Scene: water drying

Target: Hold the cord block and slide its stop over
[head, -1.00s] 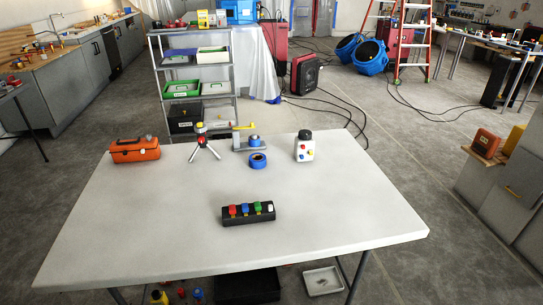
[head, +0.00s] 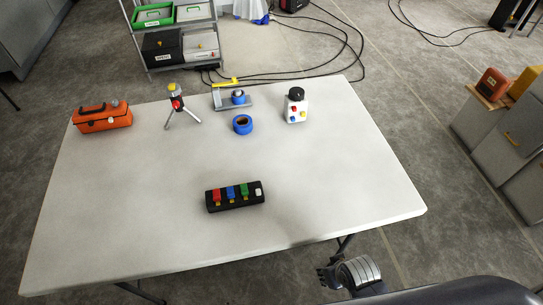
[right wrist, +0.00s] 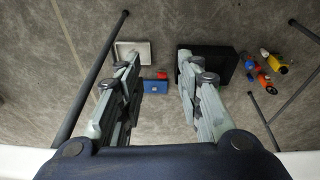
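The black block (head: 235,203), which I take for the cord block, lies on the white table (head: 150,210) near its front middle. It carries a red piece (head: 216,196), a blue piece (head: 231,192), a green piece (head: 244,190) and a white piece (head: 258,189) at its right end. I cannot tell which part is the stop. My right gripper (head: 327,279) is below and right of the block in the head view, off the table's front edge. In the right wrist view its two fingers (right wrist: 158,68) are spread with only floor and things under the table beyond. My left gripper does not show.
An orange toolbox (head: 103,118), a small tripod (head: 178,105), a blue tape roll (head: 243,124) and a white device with a black knob (head: 296,106) stand along the table's back. The table around the block is clear. A black box (right wrist: 212,65) and a tray (right wrist: 132,52) lie low on the floor.

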